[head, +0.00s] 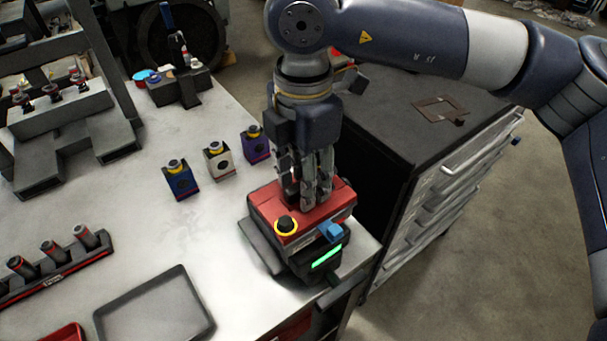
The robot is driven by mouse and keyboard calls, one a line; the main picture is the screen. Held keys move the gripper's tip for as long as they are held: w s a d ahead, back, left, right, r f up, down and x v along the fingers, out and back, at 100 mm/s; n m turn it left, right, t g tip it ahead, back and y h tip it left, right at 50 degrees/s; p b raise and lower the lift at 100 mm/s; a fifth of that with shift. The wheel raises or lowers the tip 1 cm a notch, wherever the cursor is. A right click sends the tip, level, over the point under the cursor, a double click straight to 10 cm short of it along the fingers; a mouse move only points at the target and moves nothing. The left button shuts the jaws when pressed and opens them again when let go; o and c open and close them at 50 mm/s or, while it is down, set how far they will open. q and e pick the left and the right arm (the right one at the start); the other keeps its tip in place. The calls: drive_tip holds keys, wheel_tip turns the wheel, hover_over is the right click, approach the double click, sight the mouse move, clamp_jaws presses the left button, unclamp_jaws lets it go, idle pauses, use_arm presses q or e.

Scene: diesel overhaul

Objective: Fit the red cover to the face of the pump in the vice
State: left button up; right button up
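A red block-like part (325,208), which looks like the red cover, sits on top of a dark unit (290,262) at the bench's near right corner. The unit has a green lit strip on its front. A black knob with a yellow ring (285,224) and a blue piece (331,231) show at the red part's near side. My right gripper (306,200) points straight down with its fingertips at the red part's top. Its fingers hide what is between them, so I cannot tell if they grip. The pump face is not clearly visible. My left gripper is not in view.
Blue (181,182), white (219,163) and purple (255,147) blocks stand in a row on the bench. An empty dark tray (203,327) lies at the front, beside a rack of cylinders (55,268). A drawer cabinet (380,130) stands right of the bench. The bench middle is clear.

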wheel_tip(320, 180, up, 12)
idle(0.5)
